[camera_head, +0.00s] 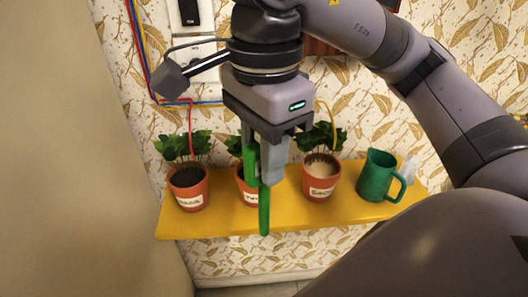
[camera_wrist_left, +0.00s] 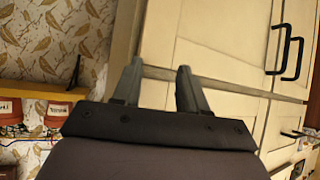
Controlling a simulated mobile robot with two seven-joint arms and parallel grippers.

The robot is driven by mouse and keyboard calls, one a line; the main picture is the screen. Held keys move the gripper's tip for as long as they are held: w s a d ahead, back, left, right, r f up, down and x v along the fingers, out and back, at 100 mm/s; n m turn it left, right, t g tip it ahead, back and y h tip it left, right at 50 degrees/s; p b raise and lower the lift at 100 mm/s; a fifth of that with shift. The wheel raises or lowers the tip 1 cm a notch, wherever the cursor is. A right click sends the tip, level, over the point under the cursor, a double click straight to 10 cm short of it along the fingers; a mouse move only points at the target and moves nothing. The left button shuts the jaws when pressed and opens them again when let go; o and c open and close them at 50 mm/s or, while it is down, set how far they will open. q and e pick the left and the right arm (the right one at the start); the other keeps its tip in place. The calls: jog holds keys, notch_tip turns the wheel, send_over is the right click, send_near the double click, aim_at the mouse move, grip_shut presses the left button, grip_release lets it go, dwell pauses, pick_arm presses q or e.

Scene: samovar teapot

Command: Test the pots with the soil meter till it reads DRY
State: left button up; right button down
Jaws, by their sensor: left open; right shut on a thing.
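My right gripper (camera_head: 264,172) hangs in the middle of the head view, shut on a green soil meter (camera_head: 264,210) that points downward in front of the shelf. The meter's reading cannot be made out. Three labelled terracotta pots with leafy plants stand on the shelf: a left pot (camera_head: 188,196) with dark soil, a middle pot (camera_head: 243,191) largely hidden behind my gripper and the meter, and a right pot (camera_head: 320,187) with paler soil. My left gripper (camera_wrist_left: 157,88) is open and empty in the left wrist view, before pale cabinet doors.
A yellow shelf (camera_head: 290,214) carries the pots. Coloured cables run down the patterned wall. A plain beige surface (camera_head: 75,170) fills the left side. The cabinet (camera_wrist_left: 215,45) has dark handles.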

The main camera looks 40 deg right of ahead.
notch_tip(320, 180, up, 5)
jog(key=p, duration=0.3)
jog(key=shift+f, duration=0.1)
jog(key=shift+r+p, duration=0.7)
jog(key=shift+r, duration=0.5)
